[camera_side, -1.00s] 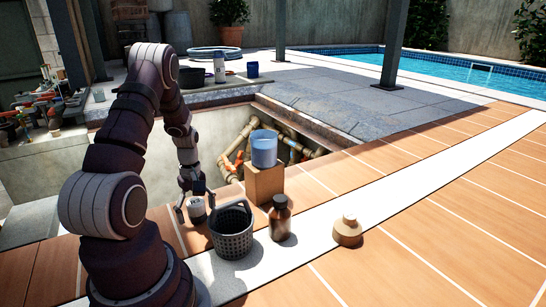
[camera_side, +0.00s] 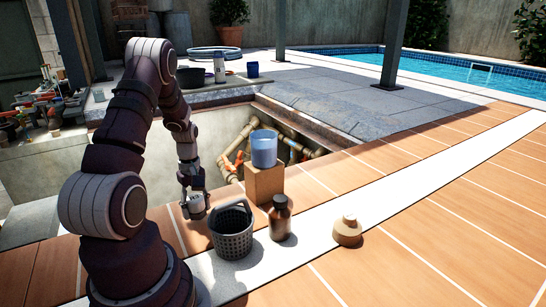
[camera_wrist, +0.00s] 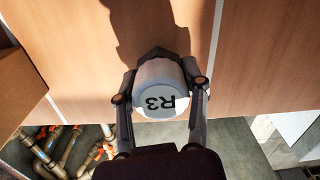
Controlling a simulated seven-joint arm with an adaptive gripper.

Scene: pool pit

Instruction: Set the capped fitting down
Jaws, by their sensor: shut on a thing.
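The capped fitting (camera_wrist: 161,90) is a short round piece with a white top marked R3, upside down in the wrist view. In the side view the fitting (camera_side: 196,210) is small and partly hidden by my fingers, left of the basket. My gripper (camera_wrist: 160,92) is shut on it, with one finger on each side. In the side view my gripper (camera_side: 194,203) is low over the orange deck near the pit edge. I cannot tell whether the fitting's base touches the deck.
A dark grey basket (camera_side: 232,236) stands close right of the fitting. Beyond are a brown bottle (camera_side: 280,220), a tan stepped piece (camera_side: 347,232) and a wooden block (camera_side: 264,184) bearing a blue container (camera_side: 264,150). The open pit with pipes (camera_side: 236,150) lies behind.

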